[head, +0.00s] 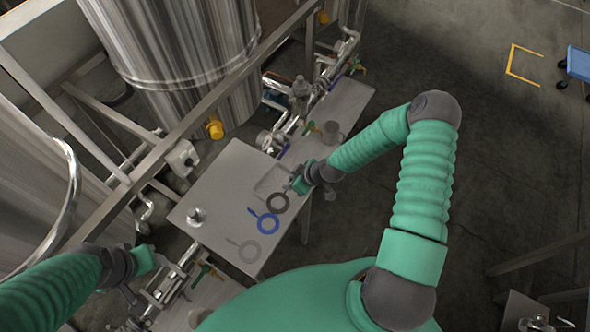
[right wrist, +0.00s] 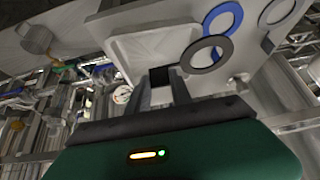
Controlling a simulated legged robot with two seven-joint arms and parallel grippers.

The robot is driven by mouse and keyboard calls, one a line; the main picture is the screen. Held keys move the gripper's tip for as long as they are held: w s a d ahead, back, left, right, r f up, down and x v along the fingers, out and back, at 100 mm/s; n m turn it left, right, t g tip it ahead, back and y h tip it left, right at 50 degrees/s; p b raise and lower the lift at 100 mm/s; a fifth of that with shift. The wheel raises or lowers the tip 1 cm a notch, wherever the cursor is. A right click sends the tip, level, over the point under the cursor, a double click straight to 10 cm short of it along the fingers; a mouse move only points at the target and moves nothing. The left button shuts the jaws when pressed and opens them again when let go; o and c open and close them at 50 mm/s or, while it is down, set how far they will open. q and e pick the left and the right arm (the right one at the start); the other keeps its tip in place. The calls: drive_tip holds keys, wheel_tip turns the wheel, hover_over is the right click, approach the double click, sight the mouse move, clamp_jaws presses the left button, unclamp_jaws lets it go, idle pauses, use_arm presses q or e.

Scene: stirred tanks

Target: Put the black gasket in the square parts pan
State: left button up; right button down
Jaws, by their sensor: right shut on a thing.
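The black gasket (head: 277,203) is a dark flat ring beside the near edge of the square parts pan (head: 259,184), a shallow grey tray on the steel table. My right gripper (head: 296,186) is at the pan's right side, shut on the gasket's tab, which its fingers mostly hide. In the right wrist view the ring (right wrist: 207,55) extends up and right from the fingers (right wrist: 162,90), overlapping the pan's rim and a blue ring. I cannot tell its height above the table. My left gripper (head: 142,266) is at lower left, its jaws unclear.
A blue gasket (head: 268,223) and a grey gasket (head: 249,251) lie on the table (head: 225,190) near the black ring. A small metal knob-like part (head: 196,215) is at the table's left. Steel tanks (head: 180,45) and pipework stand behind; open floor is to the right.

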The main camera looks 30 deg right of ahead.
drive_tip(key=w+d+f+p, duration=0.2)
drive_tip(key=w+d+p, duration=0.1)
drive_tip(key=w, duration=0.1)
drive_tip(key=shift+f, duration=0.75)
drive_tip(key=shift+d+f, duration=0.2)
drive_tip(key=shift+d, duration=0.2)
drive_tip(key=shift+d+f, duration=0.25)
drive_tip(key=shift+a+f+b, duration=0.15)
drive_tip(key=shift+a+b, duration=0.05)
drive_tip(key=shift+b, duration=0.25)
drive_tip(key=shift+a+f+b, duration=0.15)
drive_tip(key=shift+a+b, duration=0.15)
drive_tip(key=c, duration=1.3)
unclamp_jaws()
drive_tip(key=shift+c, duration=0.2)
drive_tip(key=shift+o, duration=1)
drive_tip(key=shift+d, duration=0.1)
use_arm(q)
drive_tip(key=shift+a+r, duration=0.2)
drive_tip(key=shift+r, duration=0.4)
drive_tip(key=shift+a+r, duration=0.2)
drive_tip(key=shift+r, duration=0.4)
use_arm(e)
drive_tip(key=shift+d, duration=0.25)
